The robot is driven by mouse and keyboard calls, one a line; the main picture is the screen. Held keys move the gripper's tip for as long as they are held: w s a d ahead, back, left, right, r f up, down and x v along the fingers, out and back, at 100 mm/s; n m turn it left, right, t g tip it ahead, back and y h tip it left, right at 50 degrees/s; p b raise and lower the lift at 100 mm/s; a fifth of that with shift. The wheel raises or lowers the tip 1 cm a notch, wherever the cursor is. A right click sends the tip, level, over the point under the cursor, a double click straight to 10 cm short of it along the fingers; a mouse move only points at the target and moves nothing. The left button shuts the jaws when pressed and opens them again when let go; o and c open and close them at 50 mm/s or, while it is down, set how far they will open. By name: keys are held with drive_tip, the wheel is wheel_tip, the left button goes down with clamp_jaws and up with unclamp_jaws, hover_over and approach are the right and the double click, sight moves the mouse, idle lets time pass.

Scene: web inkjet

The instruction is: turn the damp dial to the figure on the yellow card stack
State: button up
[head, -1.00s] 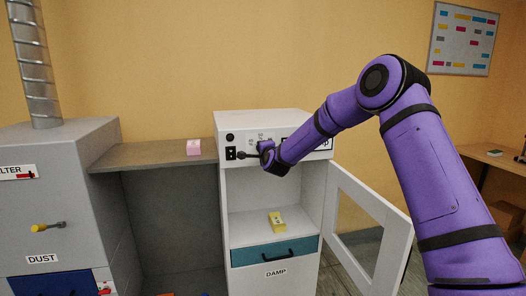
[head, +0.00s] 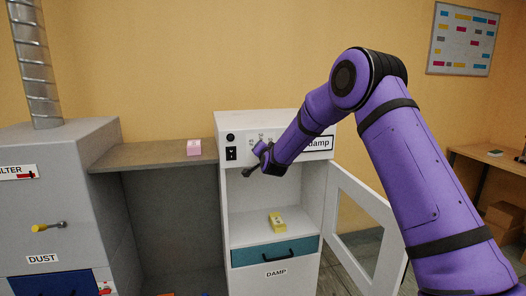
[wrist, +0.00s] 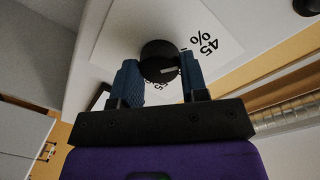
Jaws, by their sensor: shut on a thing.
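The damp dial (wrist: 156,52) is a round black knob with a short white mark, on a white plate with printed figures. A "45 %" shows beside it in the wrist view; another figure is partly hidden. My gripper (wrist: 160,76) is shut on the dial, a blue finger on each side. In the head view my gripper (head: 262,154) is at the upper panel of the white damp cabinet (head: 228,200) and hides the dial. The yellow card stack (head: 277,222) lies on the shelf inside the cabinet; its print is too small to read.
The cabinet's windowed door (head: 368,222) stands open to the right. A pink block (head: 194,147) lies on the brown shelf (head: 150,155) at left. The grey dust cabinet (head: 75,160) has a yellow-ended handle (head: 40,227). A black switch (head: 231,154) is left of my gripper.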

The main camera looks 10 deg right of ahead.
drive_tip(key=shift+f, duration=0.1)
idle(0.5)
drive_tip(key=o, duration=0.9)
drive_tip(key=shift+s, duration=0.1)
drive_tip(key=s, duration=1)
drive_tip(key=shift+s+a+r, duration=0.2)
drive_tip(key=shift+s+r, duration=0.1)
drive_tip(key=shift+r, duration=0.05)
